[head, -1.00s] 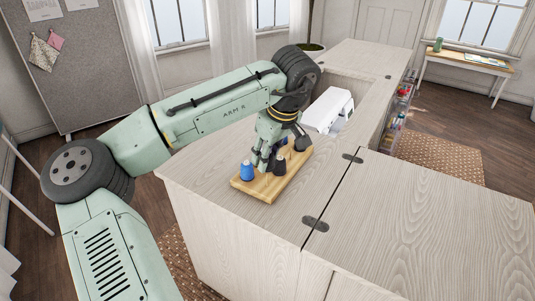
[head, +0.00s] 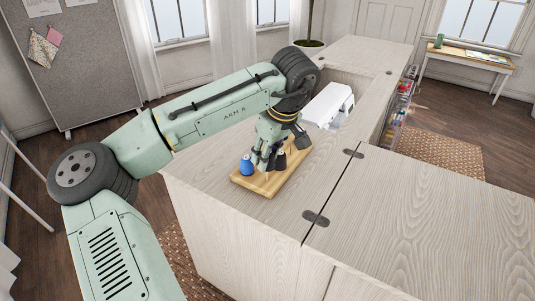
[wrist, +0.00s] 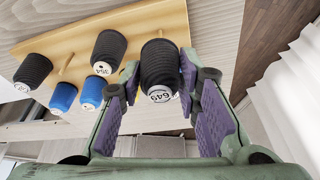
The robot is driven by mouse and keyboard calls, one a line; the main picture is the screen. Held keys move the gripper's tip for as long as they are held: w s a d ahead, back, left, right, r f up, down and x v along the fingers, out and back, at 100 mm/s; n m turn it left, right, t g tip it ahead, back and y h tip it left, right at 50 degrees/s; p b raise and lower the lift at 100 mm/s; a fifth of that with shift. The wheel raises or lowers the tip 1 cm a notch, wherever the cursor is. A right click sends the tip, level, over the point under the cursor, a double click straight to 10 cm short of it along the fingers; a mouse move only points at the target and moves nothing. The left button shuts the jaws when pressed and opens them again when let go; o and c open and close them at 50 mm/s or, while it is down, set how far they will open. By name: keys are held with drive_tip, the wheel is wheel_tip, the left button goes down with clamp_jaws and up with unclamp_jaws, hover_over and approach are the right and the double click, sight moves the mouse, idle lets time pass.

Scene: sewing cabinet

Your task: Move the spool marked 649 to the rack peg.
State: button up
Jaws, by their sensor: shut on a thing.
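The spool marked 649 (wrist: 160,68) is black, with its white labelled end facing the wrist camera. My gripper (wrist: 160,95) is shut on it, with a purple-padded finger on each side. In the head view my gripper (head: 266,160) is low over the wooden rack board (head: 258,188), which lies on the cabinet top. The board also shows in the wrist view (wrist: 130,25). A bare wooden peg (wrist: 67,63) stands between the other spools. Another peg tip (wrist: 160,33) shows just beyond spool 649. Whether the spool touches the board is unclear.
Two more black spools (wrist: 109,50) (wrist: 33,70) and two blue spools (wrist: 64,97) (wrist: 90,92) stand close by on the board. A white sewing machine (head: 328,104) is behind. The cabinet top at the right (head: 430,220) is clear.

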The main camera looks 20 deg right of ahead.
drive_tip(key=shift+f+b, duration=0.6)
drive_tip(key=shift+f, duration=0.8)
drive_tip(key=o, duration=0.9)
drive_tip(key=shift+o, duration=0.2)
drive_tip(key=shift+r, duration=0.15)
drive_tip(key=v, duration=1.1)
drive_tip(key=shift+r, duration=0.4)
drive_tip(key=shift+s, duration=0.1)
